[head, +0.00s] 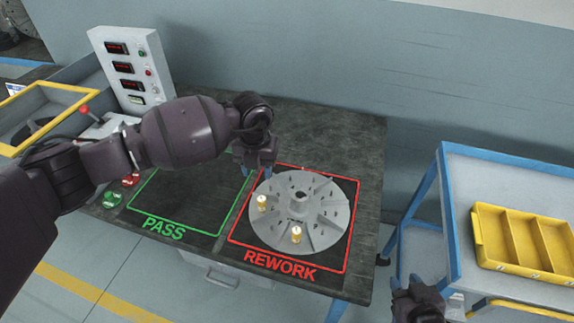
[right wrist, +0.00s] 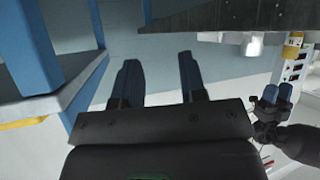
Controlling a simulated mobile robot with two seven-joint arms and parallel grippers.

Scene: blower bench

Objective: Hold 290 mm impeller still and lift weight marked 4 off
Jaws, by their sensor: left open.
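The grey bladed impeller (head: 325,222) lies flat inside the red REWORK outline on the dark bench. Two brass weights stand on it: one at its left side (head: 262,203) and one near its front (head: 296,235). Their markings are too small to read. My left gripper (head: 256,171) is open just above the impeller's back-left rim; whether it touches the rim I cannot tell. My right gripper (head: 418,292) is low at the right, off the bench's front-right corner. In the right wrist view its two fingers (right wrist: 158,75) are apart with nothing between them.
The green PASS outline (head: 163,228) is left of REWORK and looks empty. A blue cart (head: 457,180) with a yellow divided bin (head: 530,240) stands at right, across a gap from the bench. A display panel (head: 130,65) stands at the back left.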

